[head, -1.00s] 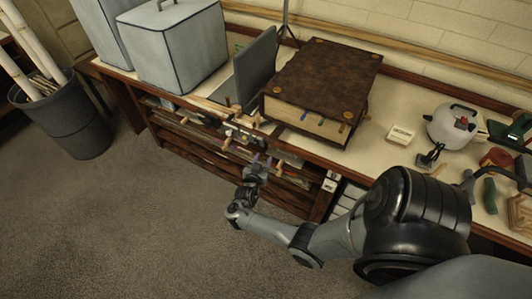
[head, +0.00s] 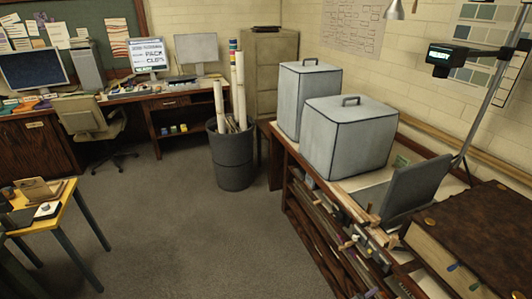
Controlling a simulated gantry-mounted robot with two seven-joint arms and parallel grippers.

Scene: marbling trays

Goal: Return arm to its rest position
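Neither of my arms nor grippers shows in the head view now. The wooden bench (head: 276,146) with slatted shelves runs along the right side. Colored tabs and wooden pegs (head: 360,240) stick out along its front edge. A large brown book-like case (head: 478,232) lies on the bench at the lower right, cut off by the frame edge.
Two grey covered boxes (head: 349,137) and a dark grey upright panel (head: 414,188) stand on the bench. A dark bin (head: 232,160) holds long rolls. A yellow-edged table (head: 62,212) is at left, an office chair (head: 88,122) behind. The floor between is clear.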

